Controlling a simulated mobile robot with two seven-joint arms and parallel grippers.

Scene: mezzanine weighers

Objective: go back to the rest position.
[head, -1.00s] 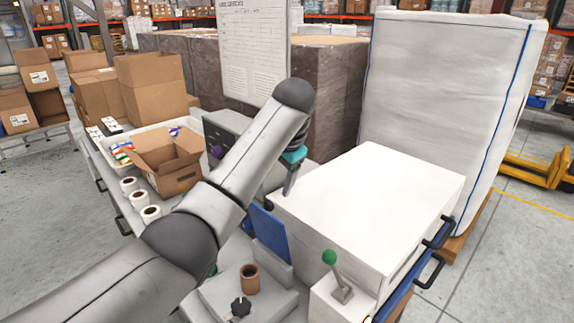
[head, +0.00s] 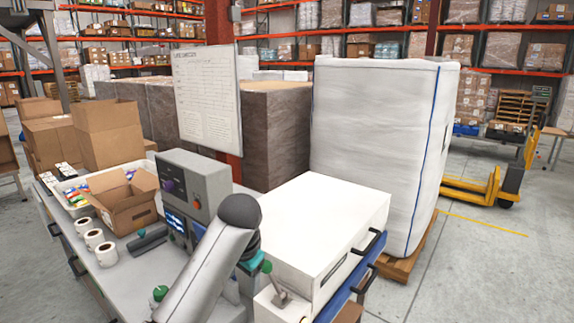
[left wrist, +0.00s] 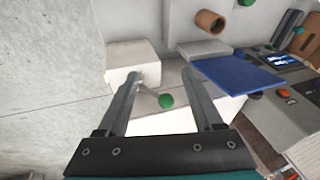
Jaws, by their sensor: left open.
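My left arm reaches in from the bottom of the head view, over the front of the bench. My left gripper (head: 252,262) is mostly hidden behind its own forearm there; only some teal and dark parts show. In the left wrist view the left gripper (left wrist: 160,78) is open, its two fingers apart with nothing held. A green-knobbed lever (head: 267,267) on a white box stands close by the gripper and leans left in the head view. In the wrist view its green knob (left wrist: 166,101) shows between the fingers, apart from both. My right gripper is in neither view.
A large white case (head: 318,225) stands right of the arm. A grey control box (head: 195,186), an open carton (head: 122,205) and label rolls (head: 94,239) are on the bench. Behind are a white board (head: 208,98) and a wrapped pallet (head: 375,140).

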